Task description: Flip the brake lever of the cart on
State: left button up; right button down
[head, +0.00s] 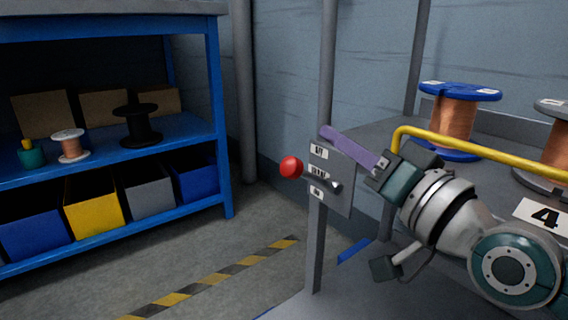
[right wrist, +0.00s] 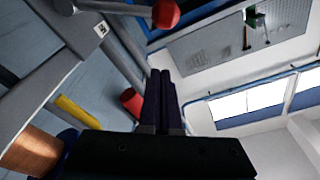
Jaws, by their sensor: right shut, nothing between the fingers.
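The brake lever has a red ball knob (head: 291,167) and sticks out to the left from a grey plate (head: 341,178) on the cart's post. The plate has an upper label reading OFF, a middle label and a lower label that seems to read ON. The lever lies close to the middle label, slightly raised at the knob. My right gripper (head: 326,133) is shut and empty, its purple fingers by the plate's top, above and right of the knob. In the right wrist view, the knob (right wrist: 166,13) shows beyond the fingertips (right wrist: 160,73), apart from them. My left gripper is out of view.
The cart has a yellow rail (head: 470,146) and carries copper spools (head: 455,120) on the right. A blue shelf (head: 216,130) with bins stands at the left. Open floor with a striped line (head: 215,278) lies between. A red cylinder (right wrist: 131,99) shows in the wrist view.

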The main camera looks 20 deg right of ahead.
aim_at(313, 176)
jog(key=w+a+f+b, duration=0.2)
jog(key=a+b, duration=0.1)
jog(key=shift+w+f, duration=0.35)
jog(key=shift+f, duration=0.05)
jog(key=shift+d, duration=0.1)
jog(key=shift+f, duration=0.1)
jog(key=shift+a+f+n, duration=0.15)
jog(key=shift+a+n, duration=0.15)
jog(key=shift+n, duration=0.1)
